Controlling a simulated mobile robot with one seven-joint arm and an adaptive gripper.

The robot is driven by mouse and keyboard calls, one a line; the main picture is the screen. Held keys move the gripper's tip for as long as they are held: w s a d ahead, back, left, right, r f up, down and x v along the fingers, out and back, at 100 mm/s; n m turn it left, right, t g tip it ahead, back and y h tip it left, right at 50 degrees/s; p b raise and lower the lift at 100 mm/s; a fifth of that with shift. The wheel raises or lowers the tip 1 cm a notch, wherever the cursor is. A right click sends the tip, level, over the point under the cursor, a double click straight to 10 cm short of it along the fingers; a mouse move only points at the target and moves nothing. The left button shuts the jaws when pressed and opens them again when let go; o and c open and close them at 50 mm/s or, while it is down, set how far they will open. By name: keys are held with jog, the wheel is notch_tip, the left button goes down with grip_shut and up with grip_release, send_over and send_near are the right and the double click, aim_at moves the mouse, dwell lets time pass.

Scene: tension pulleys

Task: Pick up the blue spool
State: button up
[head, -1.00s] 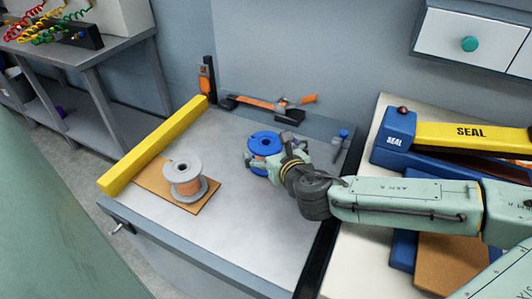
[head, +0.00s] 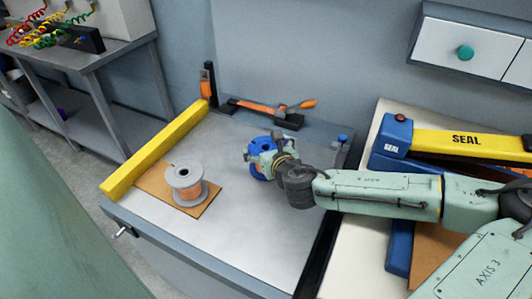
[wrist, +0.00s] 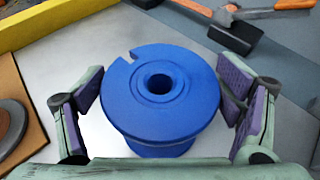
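The blue spool (head: 262,142) stands upright on the grey workbench top (head: 225,225). In the wrist view the spool (wrist: 160,85) fills the middle, with its round flange, centre hole and a notch at upper left facing me. My gripper (wrist: 163,100) is open, with one purple-padded finger on each side of the spool. Both pads are close to the flange; I cannot tell whether they touch it. In the head view my gripper (head: 264,160) covers part of the spool.
A grey spool with copper wire (head: 186,187) stands on a brown board (head: 155,184) to the left. A yellow bar (head: 155,148) runs along the bench's left edge. A yellow-and-blue sealer (head: 460,141) is at right.

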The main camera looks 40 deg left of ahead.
jog(key=c, duration=1.3)
jog(key=shift+c, duration=0.3)
jog(key=shift+r, duration=0.15)
